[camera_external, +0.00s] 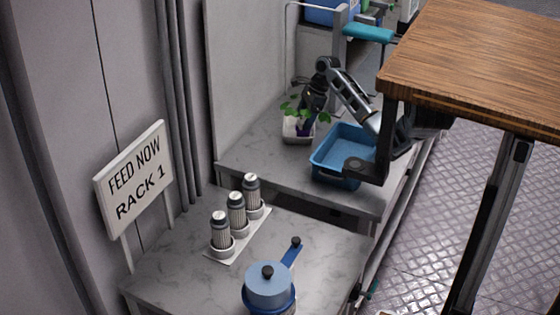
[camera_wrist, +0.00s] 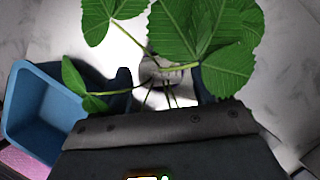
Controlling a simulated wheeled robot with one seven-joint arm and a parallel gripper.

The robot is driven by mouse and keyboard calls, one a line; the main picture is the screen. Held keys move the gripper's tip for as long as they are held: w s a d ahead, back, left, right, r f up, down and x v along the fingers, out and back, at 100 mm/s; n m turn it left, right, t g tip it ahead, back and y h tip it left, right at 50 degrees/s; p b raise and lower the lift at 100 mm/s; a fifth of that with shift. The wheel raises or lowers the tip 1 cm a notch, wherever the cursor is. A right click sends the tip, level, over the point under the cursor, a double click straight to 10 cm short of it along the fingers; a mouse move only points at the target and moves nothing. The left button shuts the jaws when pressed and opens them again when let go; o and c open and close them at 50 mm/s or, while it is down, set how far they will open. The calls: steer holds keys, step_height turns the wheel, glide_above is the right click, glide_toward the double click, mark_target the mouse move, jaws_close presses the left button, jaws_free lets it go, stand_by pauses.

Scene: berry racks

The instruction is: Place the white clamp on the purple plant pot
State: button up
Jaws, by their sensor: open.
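A leafy green plant (camera_external: 291,113) stands in a pale, squarish container (camera_external: 291,137) on the rear grey counter, with a small dark purple patch at its stem. I cannot tell whether that patch is the purple pot. My gripper (camera_external: 307,118) points down right at the plant. In the wrist view my gripper (camera_wrist: 166,82) is open, its dark fingertips either side of thin stems and a pale grey shape (camera_wrist: 163,70). Broad leaves (camera_wrist: 205,40) cover much of the view. No white clamp can be made out; the leaves and gripper may hide it.
A blue basin (camera_external: 327,174) sits right of the plant and also shows in the wrist view (camera_wrist: 22,112). A wooden tabletop (camera_external: 480,50) is at right. Shakers (camera_external: 237,213), a blue pot (camera_external: 268,287) and a sign (camera_external: 133,180) are nearer.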

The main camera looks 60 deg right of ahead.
steer(key=p+v, duration=0.1)
steer(key=v, duration=1.1)
steer(key=shift+r+p, duration=0.15)
steer(key=shift+p, duration=0.15)
